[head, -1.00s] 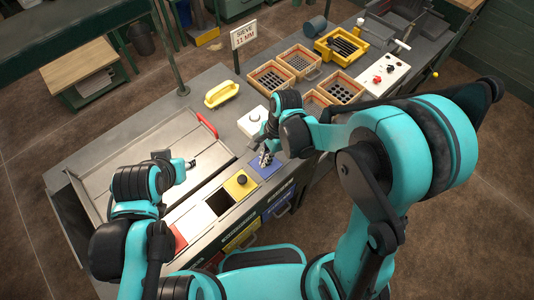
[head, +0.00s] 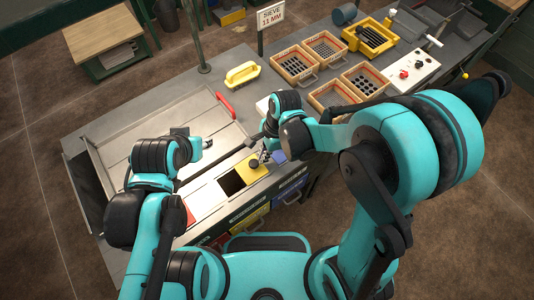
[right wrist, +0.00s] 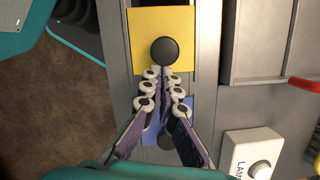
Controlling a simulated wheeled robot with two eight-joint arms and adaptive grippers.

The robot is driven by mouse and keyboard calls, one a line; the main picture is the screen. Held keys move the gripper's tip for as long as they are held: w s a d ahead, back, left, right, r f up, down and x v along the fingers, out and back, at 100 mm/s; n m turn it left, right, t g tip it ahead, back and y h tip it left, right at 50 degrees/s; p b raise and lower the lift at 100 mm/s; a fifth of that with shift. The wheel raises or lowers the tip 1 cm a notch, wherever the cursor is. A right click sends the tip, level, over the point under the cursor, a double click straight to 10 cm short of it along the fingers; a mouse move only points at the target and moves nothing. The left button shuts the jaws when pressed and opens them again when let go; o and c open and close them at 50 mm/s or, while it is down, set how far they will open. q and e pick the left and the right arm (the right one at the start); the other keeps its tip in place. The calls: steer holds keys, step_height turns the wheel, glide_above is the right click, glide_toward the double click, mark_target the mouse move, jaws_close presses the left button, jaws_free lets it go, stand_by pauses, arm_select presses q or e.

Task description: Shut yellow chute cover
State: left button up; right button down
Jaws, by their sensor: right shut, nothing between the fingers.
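The yellow chute cover (head: 244,168) is a flat square plate with a black knob (right wrist: 164,51). It lies just right of a dark open chute hole (head: 231,182) in the head view. It also shows at the top of the right wrist view (right wrist: 145,25). My right gripper (head: 265,156) is shut and empty, at the right side of the knob. In the right wrist view its closed fingertips (right wrist: 163,74) point at the knob's near edge; I cannot tell if they touch. My left gripper (head: 207,144) is over the metal tray, its fingers too small to read.
A blue cover (right wrist: 178,110) lies partly under my right fingers. A white cover (head: 208,199) and a red one (head: 190,216) are left of the hole. A red-handled metal tray (head: 130,132) and a white lamp box (right wrist: 252,155) are near.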

glide_above(244, 177)
steer(key=shift+w, duration=0.1)
